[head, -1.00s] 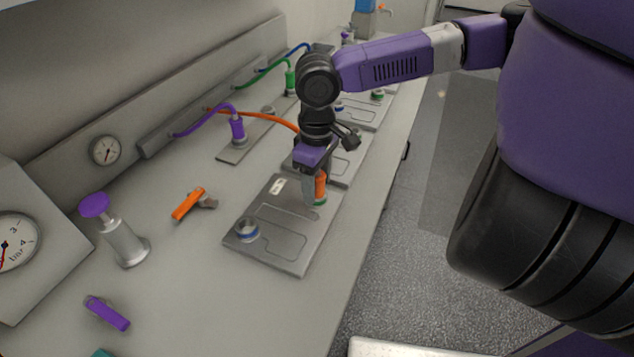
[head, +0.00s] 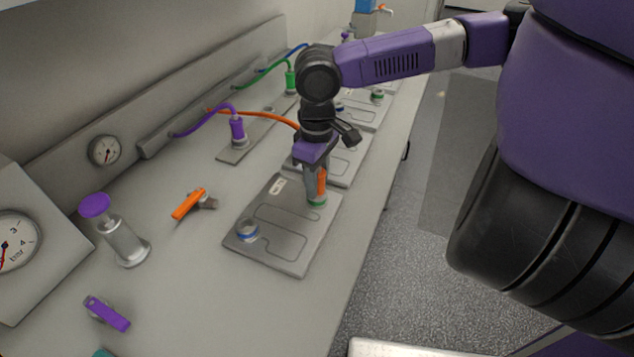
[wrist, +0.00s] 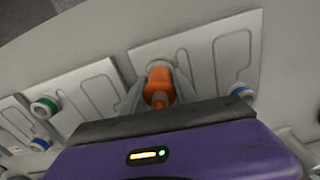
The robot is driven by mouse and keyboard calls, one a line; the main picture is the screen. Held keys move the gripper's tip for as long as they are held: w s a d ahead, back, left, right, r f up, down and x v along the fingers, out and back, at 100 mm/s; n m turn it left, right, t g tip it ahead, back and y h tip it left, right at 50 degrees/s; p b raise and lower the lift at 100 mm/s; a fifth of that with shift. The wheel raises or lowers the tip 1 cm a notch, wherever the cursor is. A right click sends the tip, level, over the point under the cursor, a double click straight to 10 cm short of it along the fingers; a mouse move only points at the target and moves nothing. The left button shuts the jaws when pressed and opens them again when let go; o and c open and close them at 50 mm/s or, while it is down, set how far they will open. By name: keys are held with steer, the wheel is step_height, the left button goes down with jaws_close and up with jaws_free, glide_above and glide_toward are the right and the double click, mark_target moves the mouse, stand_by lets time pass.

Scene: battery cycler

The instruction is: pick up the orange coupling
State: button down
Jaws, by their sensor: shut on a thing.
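The orange coupling (head: 322,181) stands upright at the far right part of the nearest grey plate (head: 270,258), directly over a green-ringed port (head: 317,203). My gripper (head: 316,190) points down and is shut on the coupling, with a grey finger covering part of it in the head view. In the wrist view the coupling (wrist: 160,82) sits between the two grey fingertips of my gripper (wrist: 160,88). An orange hose (head: 270,117) runs from the wall manifold towards it and passes behind my wrist. I cannot tell whether the coupling still touches the port.
A blue-ringed port (head: 247,231) is on the same plate. A purple coupling (head: 237,130) and green coupling (head: 291,78) stand behind. Bare bench lies between.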

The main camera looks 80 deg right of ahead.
step_height(320, 180, up, 19)
steer(key=shift+p, duration=0.3)
steer(key=shift+r, duration=0.1)
steer(key=c, duration=1.6)
jaws_free()
jaws_close()
step_height(320, 180, up, 5)
steer(key=p, duration=0.5)
